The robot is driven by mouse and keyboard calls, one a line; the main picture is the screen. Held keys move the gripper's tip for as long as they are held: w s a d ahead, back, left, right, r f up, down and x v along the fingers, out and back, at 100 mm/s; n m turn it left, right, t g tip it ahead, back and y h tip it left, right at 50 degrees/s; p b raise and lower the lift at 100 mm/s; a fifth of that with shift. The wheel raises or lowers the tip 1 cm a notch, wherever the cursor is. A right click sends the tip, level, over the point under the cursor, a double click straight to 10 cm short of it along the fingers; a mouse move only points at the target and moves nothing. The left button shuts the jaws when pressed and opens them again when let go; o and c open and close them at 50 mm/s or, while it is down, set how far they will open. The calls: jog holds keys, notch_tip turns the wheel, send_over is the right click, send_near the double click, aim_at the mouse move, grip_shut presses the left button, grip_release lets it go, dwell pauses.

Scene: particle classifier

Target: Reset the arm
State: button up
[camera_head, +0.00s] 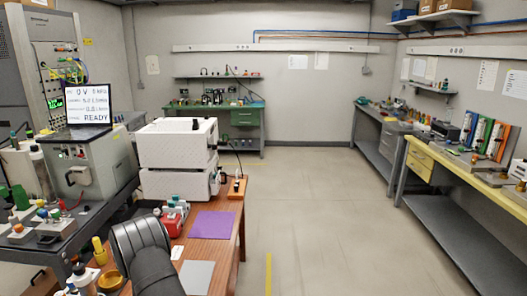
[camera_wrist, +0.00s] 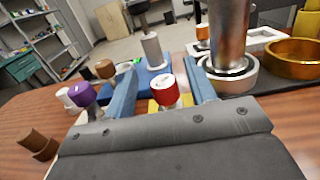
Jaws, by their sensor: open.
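My gripper (camera_wrist: 163,82) shows in the wrist view with its two blue fingers spread apart, so it is open. A red-capped piece (camera_wrist: 167,92) shows between the fingers from this angle; neither finger is seen closed on it. A purple-capped piece (camera_wrist: 80,95) is just left of the left finger. A grey cylinder (camera_wrist: 153,48) stands beyond the fingers. In the head view my dark arm rises at the lower left over the wooden table (camera_head: 226,250); the gripper itself cannot be made out there.
A white two-part box (camera_head: 178,145), a purple mat (camera_head: 212,225), a grey mat (camera_head: 197,277) and an orange tray (camera_head: 236,190) are on the wooden table. A screen reading READY (camera_head: 88,104) stands at left. A brass ring (camera_wrist: 292,52) is at right. The floor (camera_head: 320,220) is clear.

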jog(key=shift+d+f, duration=0.25)
jog(key=shift+f, duration=0.25)
jog(key=shift+d+f, duration=0.25)
jog(key=shift+f, duration=0.25)
jog(key=d, duration=1.1)
jog(key=a, duration=1.2)
jog(key=shift+a, duration=0.2)
notch_tip(320, 180, up, 4)
jog(key=shift+d, duration=0.15)
jog(key=w+d+r, duration=0.5)
jog(key=d+r, duration=0.2)
jog(key=d, duration=0.3)
jog(key=s+d+f+n+g+h, duration=0.1)
jog(key=f+n+g+h, duration=0.1)
jog(key=n+h, duration=0.6)
jog(key=s+d+f+n+g+h, duration=0.2)
jog(key=f+n+g+h, duration=0.1)
jog(key=n+h, duration=0.5)
jog(key=shift+d+g+h, duration=0.25)
jog(key=shift+g+h, duration=0.35)
jog(key=shift+g, duration=0.3)
